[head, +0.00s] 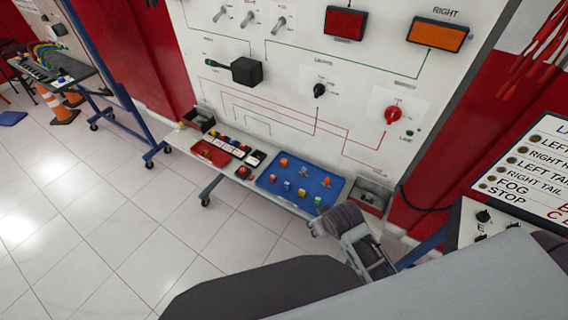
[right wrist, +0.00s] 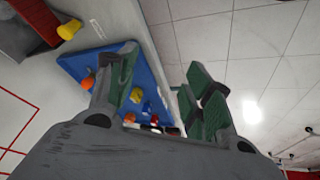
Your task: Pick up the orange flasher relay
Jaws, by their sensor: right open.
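Small coloured parts lie in the blue tray (head: 268,183) on the low shelf under the panel. Two of them are orange: one (head: 283,162) near the tray's back left, the other (head: 327,182) near its right side. They are too small to tell which is the flasher relay. In the right wrist view, an orange part (right wrist: 87,84) shows beside the left finger, on the blue tray (right wrist: 75,66). My right gripper (head: 343,222) is at the tray's front right corner, apart from the parts. Its fingers (right wrist: 160,75) are open and empty. My left gripper is out of view.
A red tray (head: 211,153) and small dark boxes sit left of the blue tray. A grey bin (head: 371,194) stands at its right. The switch panel (head: 300,80) rises behind the shelf. A sloped label board (head: 525,165) is at the right.

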